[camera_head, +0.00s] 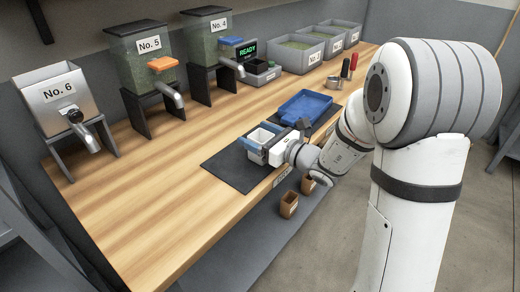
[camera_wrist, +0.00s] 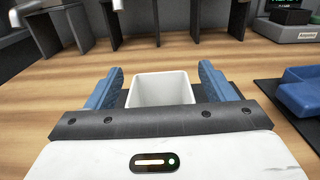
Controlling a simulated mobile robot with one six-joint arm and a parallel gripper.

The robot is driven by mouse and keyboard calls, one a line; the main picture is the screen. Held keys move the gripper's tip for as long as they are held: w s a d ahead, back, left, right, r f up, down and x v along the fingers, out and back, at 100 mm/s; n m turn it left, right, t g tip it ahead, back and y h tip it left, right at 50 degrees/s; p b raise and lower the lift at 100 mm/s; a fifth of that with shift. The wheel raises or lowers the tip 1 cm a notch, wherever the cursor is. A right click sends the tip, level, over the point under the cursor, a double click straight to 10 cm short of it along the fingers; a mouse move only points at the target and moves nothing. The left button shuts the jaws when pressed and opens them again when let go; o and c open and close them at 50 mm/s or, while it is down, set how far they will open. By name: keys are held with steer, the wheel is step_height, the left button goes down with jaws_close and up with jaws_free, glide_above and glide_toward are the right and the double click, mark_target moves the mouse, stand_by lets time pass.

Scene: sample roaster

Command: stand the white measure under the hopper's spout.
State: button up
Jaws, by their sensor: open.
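The white measure (camera_head: 263,135), an open square cup, stands upright at the dark mat (camera_head: 232,172) near the bench's front edge. In the wrist view the measure (camera_wrist: 162,89) lies between the blue fingers of my gripper (camera_wrist: 160,82). My gripper (camera_head: 261,141) is open, with a finger on each side of the measure; a gap shows on at least the right side. The measure's lower front is hidden by my gripper. Three hoppers with spouts stand along the back: No. 6 (camera_head: 58,95), No. 5 (camera_head: 142,52) and No. 4 (camera_head: 203,38).
A blue tray (camera_head: 304,106) lies on another dark mat to the right. A box with a READY screen (camera_head: 249,50) and grey bins (camera_head: 291,57) stand at the back right. Bare wood (camera_head: 150,160) lies between the measure and the hoppers. Brown cups (camera_head: 288,204) sit below the bench edge.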

steer(key=shift+w+a, duration=0.25)
steer(key=shift+a, duration=0.15)
steer(key=c, duration=1.2)
steer(key=shift+o, duration=0.2)
steer(key=shift+r, duration=0.15)
